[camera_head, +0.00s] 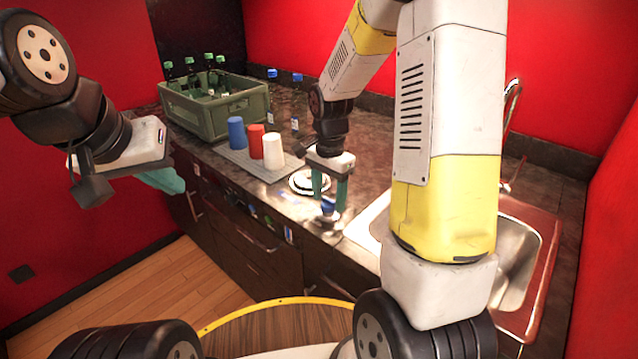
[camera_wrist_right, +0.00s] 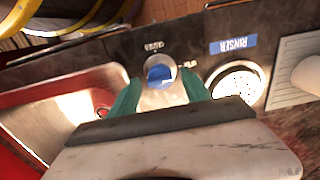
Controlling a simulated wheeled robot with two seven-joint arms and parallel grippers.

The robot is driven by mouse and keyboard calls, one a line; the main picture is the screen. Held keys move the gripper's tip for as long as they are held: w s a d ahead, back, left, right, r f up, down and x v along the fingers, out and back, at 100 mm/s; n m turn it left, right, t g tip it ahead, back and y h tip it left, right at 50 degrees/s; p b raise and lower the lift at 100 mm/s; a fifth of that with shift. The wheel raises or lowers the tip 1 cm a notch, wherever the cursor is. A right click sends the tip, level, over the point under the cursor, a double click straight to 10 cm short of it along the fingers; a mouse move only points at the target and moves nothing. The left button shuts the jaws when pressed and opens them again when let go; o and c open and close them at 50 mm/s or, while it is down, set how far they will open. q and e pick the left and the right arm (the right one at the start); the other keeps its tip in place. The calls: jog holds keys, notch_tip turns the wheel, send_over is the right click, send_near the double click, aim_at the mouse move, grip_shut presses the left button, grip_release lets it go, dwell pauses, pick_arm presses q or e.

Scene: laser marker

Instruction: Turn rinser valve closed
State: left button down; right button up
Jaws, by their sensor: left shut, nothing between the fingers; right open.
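The rinser valve (camera_head: 328,206) is a small knob with a blue top at the counter's front edge. It also shows in the right wrist view (camera_wrist_right: 160,74), with small lettering beside it that is too blurred to read. My right gripper (camera_head: 330,190) is open, pointing down, its teal fingers on either side of the knob; I cannot tell whether they touch it. The round white rinser (camera_head: 302,182) lies beside the valve, near a blue RINSER label (camera_wrist_right: 233,46). My left gripper (camera_head: 167,181) is shut and empty, away from the valve at the left.
Blue (camera_head: 236,133), red (camera_head: 256,141) and white (camera_head: 273,150) cups stand on a grey mat (camera_head: 240,158). Behind them is a green crate (camera_head: 215,113) with bottles. Clear blue-capped bottles stand near my right arm. A metal sink (camera_head: 517,262) is at the right, partly hidden by my arm.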

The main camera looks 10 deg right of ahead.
jog(key=shift+f, duration=0.15)
grip_shut()
dwell(0.4)
jog(key=n, duration=0.4)
jog(key=shift+n, duration=0.4)
jog(key=n, duration=0.4)
jog(key=shift+n, duration=0.3)
jog(key=n, duration=0.4)
jog(key=shift+n, duration=0.3)
jog(key=shift+w+n, duration=0.1)
jog(key=shift+n, duration=1.8)
